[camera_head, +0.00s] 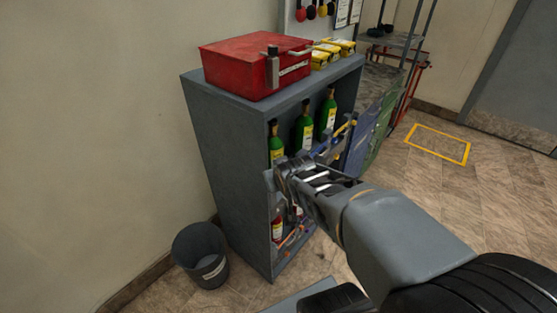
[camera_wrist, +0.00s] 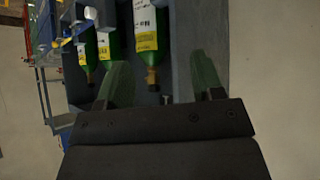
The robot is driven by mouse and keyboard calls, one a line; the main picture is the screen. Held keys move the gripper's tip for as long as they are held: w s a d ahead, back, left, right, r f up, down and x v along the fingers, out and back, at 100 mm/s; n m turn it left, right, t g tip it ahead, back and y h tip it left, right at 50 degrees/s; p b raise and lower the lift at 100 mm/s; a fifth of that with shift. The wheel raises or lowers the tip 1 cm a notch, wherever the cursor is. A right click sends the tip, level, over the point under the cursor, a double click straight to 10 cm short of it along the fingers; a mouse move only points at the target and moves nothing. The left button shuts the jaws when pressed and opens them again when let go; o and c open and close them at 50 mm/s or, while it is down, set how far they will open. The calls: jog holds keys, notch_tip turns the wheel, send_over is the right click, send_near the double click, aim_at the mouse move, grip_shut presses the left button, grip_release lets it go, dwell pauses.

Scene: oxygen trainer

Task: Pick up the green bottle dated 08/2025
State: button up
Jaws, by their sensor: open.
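Three green bottles with yellow-and-white labels stand in a row on the upper shelf of the grey cabinet (camera_head: 225,150): a left one (camera_head: 275,148), a middle one (camera_head: 304,128) and a right one (camera_head: 328,113). I cannot read any date. My gripper (camera_head: 283,177) is in front of the cabinet, by the left bottle's lower part. The wrist view appears upside down. There my open, empty gripper (camera_wrist: 162,82) has one bottle (camera_wrist: 147,42) partly between its fingers in the picture, neck pointing down. Contact cannot be told. Other bottles show to its left.
A red toolbox (camera_head: 257,66) and yellow boxes (camera_head: 333,50) sit on top of the cabinet. A grey bin (camera_head: 202,257) stands left of the cabinet. Floor at the right is open.

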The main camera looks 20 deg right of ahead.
aim_at(275, 126)
jog(key=w+d+t, duration=0.2)
jog(key=w+t, duration=0.1)
jog(key=w, duration=0.2)
jog(key=w+d+r+t, duration=0.1)
jog(key=w+d+t, duration=0.1)
jog(key=w, duration=0.3)
jog(key=w+d+r+t+y, duration=0.1)
jog(key=w+d+t, duration=0.1)
jog(key=w+t, duration=0.2)
jog(key=shift+w+r+n, duration=0.25)
jog(key=shift+w+n, duration=0.05)
jog(key=shift+w, duration=0.25)
jog(key=shift+w+d+p, duration=0.15)
jog(key=shift+w+p, duration=0.15)
jog(key=shift+w, duration=0.6)
jog(key=shift+w+d+p, duration=0.2)
jog(key=shift+w+p, duration=0.15)
jog(key=shift+w, duration=0.6)
jog(key=shift+w+d+p, duration=0.15)
jog(key=shift+w+p, duration=0.15)
jog(key=shift+w, duration=0.6)
jog(key=shift+c, duration=0.3)
grip_shut()
jog(key=shift+r, duration=0.2)
